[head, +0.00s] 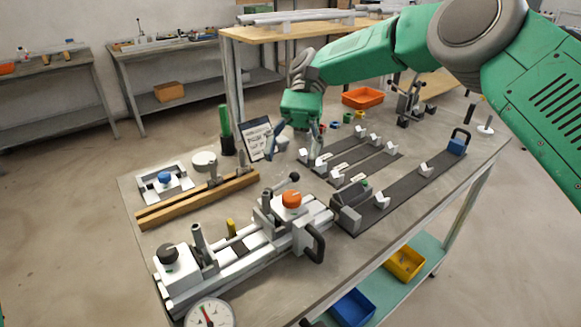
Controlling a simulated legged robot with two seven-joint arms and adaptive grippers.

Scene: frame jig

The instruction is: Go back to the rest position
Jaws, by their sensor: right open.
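My right arm is green and comes in from the upper right. My right gripper (296,146) points down over the workbench (325,278), with its dark fingers spread apart and nothing seen between them. It hangs behind the jig with the orange knob (291,199) and near the left ends of the dark rails (405,188) with white blocks. I cannot tell the exact gap between the fingertips and the bench. My left gripper is not in view.
A clamping jig (230,256), a wooden bar (198,201), a tablet-like panel (257,138) and a dial gauge (209,314) stand on the bench. An orange tray (362,98) is at the back. Blue (353,307) and yellow (405,263) bins sit on the lower shelf.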

